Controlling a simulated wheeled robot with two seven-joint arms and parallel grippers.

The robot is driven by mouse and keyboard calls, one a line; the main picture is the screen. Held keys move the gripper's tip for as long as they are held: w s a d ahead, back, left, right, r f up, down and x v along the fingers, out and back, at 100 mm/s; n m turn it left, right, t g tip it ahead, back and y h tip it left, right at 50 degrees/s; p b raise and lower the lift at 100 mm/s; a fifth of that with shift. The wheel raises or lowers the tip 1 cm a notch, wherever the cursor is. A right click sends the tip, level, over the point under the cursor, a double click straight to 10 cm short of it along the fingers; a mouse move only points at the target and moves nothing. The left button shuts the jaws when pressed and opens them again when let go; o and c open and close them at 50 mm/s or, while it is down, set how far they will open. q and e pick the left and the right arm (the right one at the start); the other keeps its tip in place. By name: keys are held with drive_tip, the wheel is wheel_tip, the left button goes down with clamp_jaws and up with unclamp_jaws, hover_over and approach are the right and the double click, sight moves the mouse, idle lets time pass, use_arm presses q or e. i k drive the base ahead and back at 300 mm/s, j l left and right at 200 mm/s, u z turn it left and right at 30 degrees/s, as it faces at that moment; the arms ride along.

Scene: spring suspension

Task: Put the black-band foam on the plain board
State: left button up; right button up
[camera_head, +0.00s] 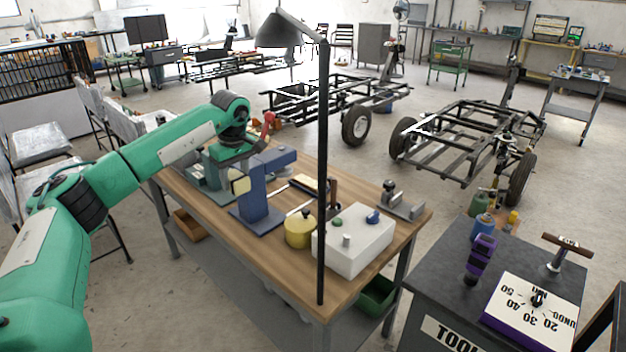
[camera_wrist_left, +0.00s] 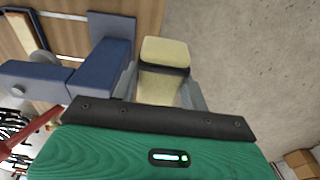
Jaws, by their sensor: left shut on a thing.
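My left gripper (camera_head: 238,172) is shut on a pale yellow foam block (camera_head: 240,184) beside a blue upright stand on the wooden workbench. In the left wrist view the foam (camera_wrist_left: 164,52) sits between the fingers of the gripper (camera_wrist_left: 160,82), with a dark band across it. The foam appears held above the bench, apart from the stand, though depth is hard to judge. I cannot make out which surface is the plain board. My right gripper is not in view.
The blue stand (camera_head: 257,200) is close to the gripper; it also shows in the wrist view (camera_wrist_left: 103,65). A yellow tin (camera_head: 300,231), a white box (camera_head: 352,246) and a black lamp post (camera_head: 323,180) stand along the workbench (camera_head: 250,252). A dark tool cabinet (camera_head: 440,290) stands right.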

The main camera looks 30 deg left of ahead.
sight(308, 181)
drive_tip(key=i, duration=1.35)
